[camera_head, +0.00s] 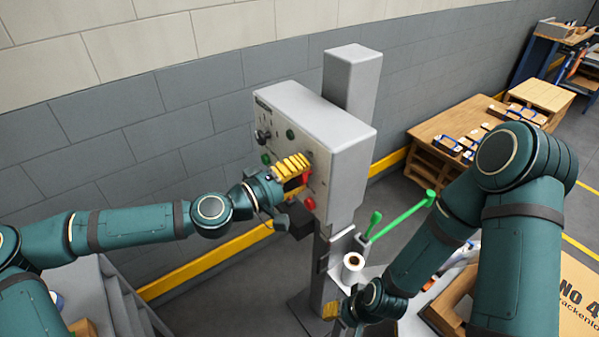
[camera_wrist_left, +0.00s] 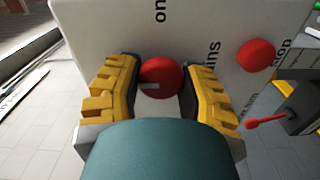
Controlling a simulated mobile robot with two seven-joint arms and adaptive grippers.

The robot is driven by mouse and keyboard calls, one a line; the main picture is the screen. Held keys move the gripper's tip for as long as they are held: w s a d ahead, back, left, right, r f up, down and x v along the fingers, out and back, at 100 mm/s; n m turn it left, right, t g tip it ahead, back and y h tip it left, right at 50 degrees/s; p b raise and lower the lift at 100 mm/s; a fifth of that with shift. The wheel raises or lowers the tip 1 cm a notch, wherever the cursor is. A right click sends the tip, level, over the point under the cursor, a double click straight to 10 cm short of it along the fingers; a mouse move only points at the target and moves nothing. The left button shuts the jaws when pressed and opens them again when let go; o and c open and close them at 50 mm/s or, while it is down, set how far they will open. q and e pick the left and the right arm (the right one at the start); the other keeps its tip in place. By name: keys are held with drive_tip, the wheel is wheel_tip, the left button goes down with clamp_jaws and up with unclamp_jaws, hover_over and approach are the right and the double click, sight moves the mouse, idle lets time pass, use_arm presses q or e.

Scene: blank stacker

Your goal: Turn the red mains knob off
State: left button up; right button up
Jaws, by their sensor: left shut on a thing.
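The red mains knob (camera_wrist_left: 162,77) sits on the pale panel face, between the yellow fingers of my left gripper (camera_wrist_left: 160,85) in the left wrist view. A short pale mark on the knob points left in that view. In the head view a bit of the knob (camera_head: 306,179) shows beside my left gripper (camera_head: 292,170), which is at the front of the grey control box (camera_head: 348,165). The left gripper is shut on the knob. My right gripper (camera_head: 334,310) is low near the bottom middle, away from the box; its finger gap is not clear.
A red stop button (camera_wrist_left: 256,55) is beside the mains knob. A white roll (camera_head: 353,262) and green levers (camera_head: 400,216) stand below. A wooden table (camera_head: 455,125) stands at the right.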

use_arm(q)
drive_tip(key=shift+w+r, duration=0.1)
drive_tip(key=o, duration=1.2)
drive_tip(key=shift+a, duration=0.1)
drive_tip(key=v, duration=1.2)
drive_tip(key=shift+d, duration=0.2)
